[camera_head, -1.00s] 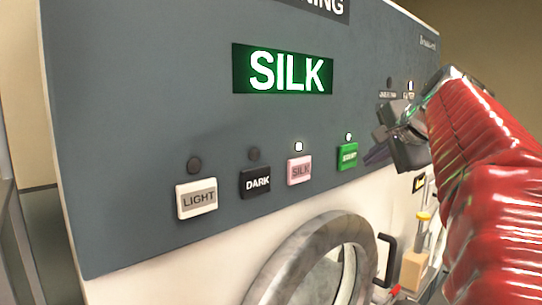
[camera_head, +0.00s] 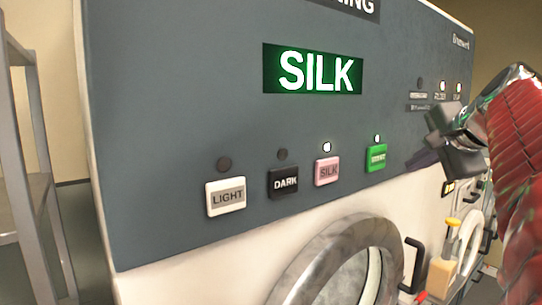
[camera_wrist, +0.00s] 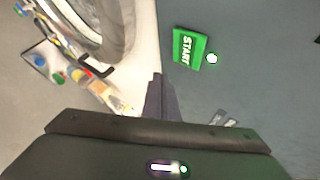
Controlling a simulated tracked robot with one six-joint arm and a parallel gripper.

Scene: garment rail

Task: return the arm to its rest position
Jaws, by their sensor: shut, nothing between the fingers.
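My gripper (camera_head: 422,160) is at the right of the head view, in front of the grey machine panel (camera_head: 180,100). It is shut and empty, to the right of the green START button (camera_head: 376,157). My red arm comes in from the right edge. In the wrist view my gripper's dark fingers (camera_wrist: 160,98) point toward the panel, with the START button (camera_wrist: 188,46) beyond them and apart from them. The lamp above START is lit.
The lit display (camera_head: 313,70) reads SILK. LIGHT (camera_head: 226,196), DARK (camera_head: 283,182) and pink SILK (camera_head: 327,171) buttons line the panel; the lamp above SILK is lit. A round door (camera_head: 345,262) is below. A metal shelf (camera_head: 30,150) stands at the left.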

